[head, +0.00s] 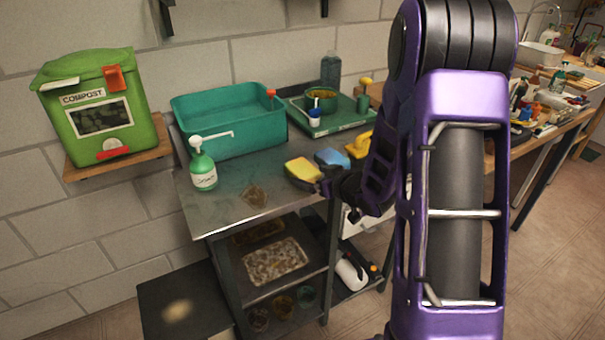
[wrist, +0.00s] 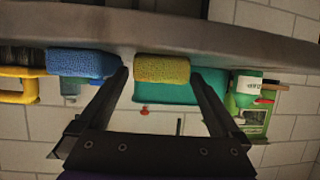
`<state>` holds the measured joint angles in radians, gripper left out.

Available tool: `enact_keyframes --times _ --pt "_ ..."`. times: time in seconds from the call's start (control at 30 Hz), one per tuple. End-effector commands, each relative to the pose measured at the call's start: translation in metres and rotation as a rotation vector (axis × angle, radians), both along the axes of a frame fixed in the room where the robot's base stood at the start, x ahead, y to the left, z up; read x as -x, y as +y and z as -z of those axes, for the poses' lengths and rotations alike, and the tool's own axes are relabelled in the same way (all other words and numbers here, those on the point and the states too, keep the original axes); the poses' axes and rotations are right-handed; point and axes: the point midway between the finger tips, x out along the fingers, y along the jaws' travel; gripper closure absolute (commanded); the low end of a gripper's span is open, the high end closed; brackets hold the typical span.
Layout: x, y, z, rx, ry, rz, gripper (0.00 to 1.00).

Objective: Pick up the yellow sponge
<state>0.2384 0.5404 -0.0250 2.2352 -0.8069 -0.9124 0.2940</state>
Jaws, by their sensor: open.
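The yellow sponge (head: 302,168) lies near the front edge of the metal table, left of a blue sponge (head: 332,158). My gripper (head: 322,186) is at the table's front edge, just in front of the yellow sponge. In the wrist view, which is upside down, the yellow sponge (wrist: 162,69) shows between the two spread fingertips of my gripper (wrist: 160,76). The fingers are open with nothing held. I cannot tell whether the tips reach beside the sponge. The blue sponge (wrist: 82,62) is just outside one finger.
A teal tub (head: 225,130) stands behind, with a green pump bottle (head: 203,172) on the left. A yellow tool (head: 358,146) lies right of the blue sponge. A green tray (head: 345,118) holds a pot. The table's front left is mostly clear. A compost bin (head: 100,110) hangs left.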

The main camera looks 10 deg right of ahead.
Motion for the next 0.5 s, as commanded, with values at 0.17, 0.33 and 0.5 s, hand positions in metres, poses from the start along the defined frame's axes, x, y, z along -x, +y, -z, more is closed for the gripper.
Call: enact_keyframes --times 0.17,0.33,0.5 --pt "-0.026 0.012 0.007 0.000 0.000 -0.002 0.00" --pt "-0.036 0.016 0.011 0.000 0.000 -0.001 0.00" --pt "-0.036 0.016 0.010 0.000 0.000 0.000 0.00"
